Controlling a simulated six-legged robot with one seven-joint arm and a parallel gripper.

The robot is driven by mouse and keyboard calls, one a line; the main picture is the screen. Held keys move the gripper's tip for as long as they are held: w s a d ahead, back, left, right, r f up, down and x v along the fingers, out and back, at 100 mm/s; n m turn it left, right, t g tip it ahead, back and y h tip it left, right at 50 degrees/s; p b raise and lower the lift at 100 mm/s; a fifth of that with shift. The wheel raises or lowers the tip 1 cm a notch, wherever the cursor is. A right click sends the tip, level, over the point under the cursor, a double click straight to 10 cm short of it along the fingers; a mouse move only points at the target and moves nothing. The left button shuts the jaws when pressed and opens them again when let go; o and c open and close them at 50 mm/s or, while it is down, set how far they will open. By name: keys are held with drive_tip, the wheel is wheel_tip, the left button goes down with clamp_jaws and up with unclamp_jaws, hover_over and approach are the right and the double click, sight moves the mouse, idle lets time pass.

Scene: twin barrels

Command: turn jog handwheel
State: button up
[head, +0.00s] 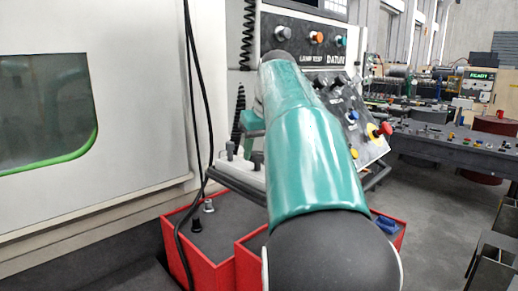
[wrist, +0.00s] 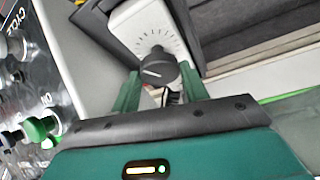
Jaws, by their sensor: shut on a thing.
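The jog handwheel (wrist: 157,68) is a round black knob with a pale pointer line. It sits on a white box with a ring of tick marks (wrist: 150,22) in the wrist view. My gripper (wrist: 159,76) has its two green fingers on either side of the handwheel, shut on it. The lower part of the knob, between the fingers, is partly hidden. In the head view my arm covers the middle, and I cannot make out the handwheel there.
A control panel (head: 345,105) with coloured buttons stands behind my arm. Black cables (head: 202,110) hang to its left, beside a white machine with a window (head: 45,105). Red boxes (head: 205,262) stand below. A workbench (head: 455,148) and open floor lie to the right.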

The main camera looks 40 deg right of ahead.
drive_tip(key=shift+a, duration=0.1)
drive_tip(key=m+h, duration=0.1)
drive_tip(key=m, duration=0.2)
drive_tip(key=m+g+h, duration=0.1)
drive_tip(key=m, duration=0.2)
drive_tip(key=shift+w+a, duration=0.2)
drive_tip(key=m, duration=0.2)
drive_tip(key=m+g, duration=0.1)
drive_tip(key=m, duration=0.1)
drive_tip(key=shift+w+f+g+h, duration=0.1)
drive_tip(key=shift+g+h, duration=0.2)
drive_tip(key=shift+h, duration=0.1)
drive_tip(key=m+g, duration=0.1)
drive_tip(key=m, duration=0.2)
drive_tip(key=shift+w+m, duration=0.15)
drive_tip(key=shift+m, duration=0.15)
drive_tip(key=m+g, duration=0.2)
drive_tip(key=m, duration=0.3)
drive_tip(key=shift+w, duration=0.2)
drive_tip(key=shift+w+d+m+g+y, duration=0.15)
drive_tip(key=shift+m+g, duration=0.35)
drive_tip(key=shift+m, duration=0.85)
drive_tip(key=shift+s+a+m+g+y, duration=0.1)
drive_tip(key=shift+m+g+y, duration=0.3)
drive_tip(key=shift+m, duration=0.95)
